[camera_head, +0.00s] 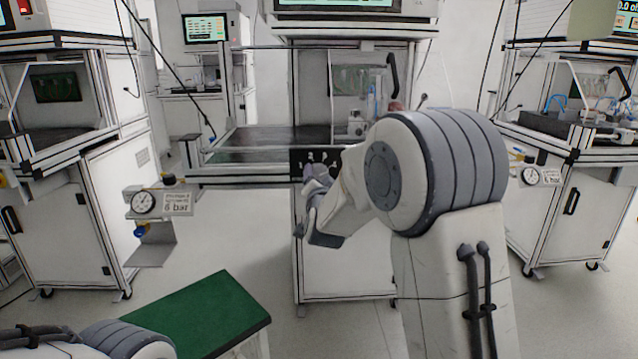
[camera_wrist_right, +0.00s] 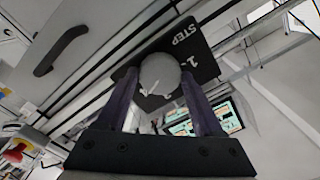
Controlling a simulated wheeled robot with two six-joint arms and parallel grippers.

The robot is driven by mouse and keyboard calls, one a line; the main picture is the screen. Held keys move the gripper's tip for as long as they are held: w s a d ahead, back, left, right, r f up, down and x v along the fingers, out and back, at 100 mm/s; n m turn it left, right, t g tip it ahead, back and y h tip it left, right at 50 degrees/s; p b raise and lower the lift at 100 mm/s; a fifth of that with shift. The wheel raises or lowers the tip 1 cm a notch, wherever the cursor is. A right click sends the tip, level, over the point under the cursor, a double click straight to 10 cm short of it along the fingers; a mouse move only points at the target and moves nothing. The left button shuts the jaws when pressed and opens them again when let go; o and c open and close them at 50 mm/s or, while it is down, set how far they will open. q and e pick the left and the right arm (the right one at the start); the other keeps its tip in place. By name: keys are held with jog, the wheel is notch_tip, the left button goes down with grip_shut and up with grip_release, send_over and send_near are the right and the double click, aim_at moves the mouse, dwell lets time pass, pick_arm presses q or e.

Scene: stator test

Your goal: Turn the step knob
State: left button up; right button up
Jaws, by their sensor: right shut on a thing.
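The step knob (camera_wrist_right: 159,74) is a round grey disc on a black panel (camera_wrist_right: 203,62) marked "STEP" in the right wrist view. My right gripper (camera_wrist_right: 160,88) is shut on the knob, with one dark finger on each side of it. In the head view my right gripper (camera_head: 316,178) is up against the black panel (camera_head: 299,157) on the front edge of the middle station; the knob cannot be made out there. My left gripper is out of view; only part of my left arm shows at the bottom left.
A pressure gauge (camera_head: 144,202) with a "6 bar" label hangs left of the panel. A green-topped table (camera_head: 205,315) stands at the lower left. Other test stations stand at both sides. A black door handle (camera_wrist_right: 62,50) shows in the wrist view. The floor between is clear.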

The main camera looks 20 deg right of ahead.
dwell(0.4)
jog(key=o, duration=1.4)
jog(key=p+v, duration=0.1)
jog(key=v, duration=0.9)
jog(key=shift+s, duration=0.3)
jog(key=shift+w, duration=0.15)
jog(key=b+x, duration=0.1)
jog(key=x, duration=0.8)
jog(key=shift+w+d, duration=0.15)
jog(key=shift+w, duration=0.45)
